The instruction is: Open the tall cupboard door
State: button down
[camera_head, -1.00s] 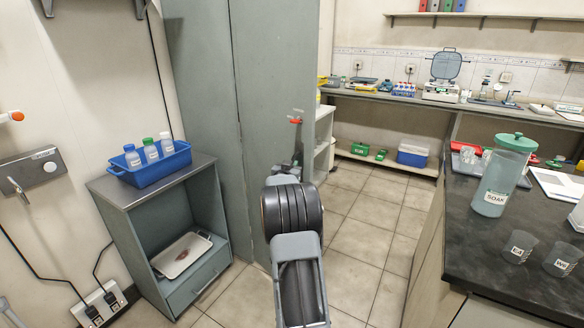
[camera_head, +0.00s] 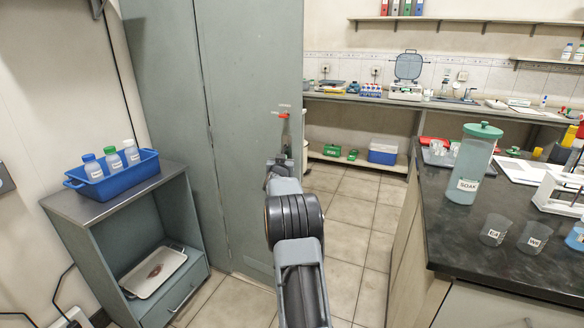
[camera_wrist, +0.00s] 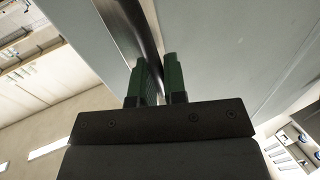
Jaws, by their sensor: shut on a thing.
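The tall grey-green cupboard (camera_head: 160,90) stands left of centre in the head view, with a vertical seam between its two front panels. The right-hand door (camera_head: 255,70) looks flush with the front; I cannot tell whether it is slightly ajar. A small red part (camera_head: 283,115) is on this door near its right edge. My gripper is mostly hidden behind my arm in the head view. In the wrist view my gripper (camera_wrist: 158,75) has its green fingers closed around the long dark handle (camera_wrist: 130,25), beside the pale door surface (camera_wrist: 235,50).
A low grey cabinet (camera_head: 112,205) with a blue bottle tray (camera_head: 115,185) on top stands left of the cupboard. A dark-topped bench (camera_head: 460,230) with a green-lidded jar and beakers is on the right. Tiled floor (camera_head: 345,230) lies clear between them.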

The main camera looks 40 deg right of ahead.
jog(key=shift+d, duration=0.15)
jog(key=c, duration=1.2)
grip_release()
jog(key=v, duration=1.3)
jog(key=shift+s+a, duration=0.25)
jog(key=shift+a, duration=0.05)
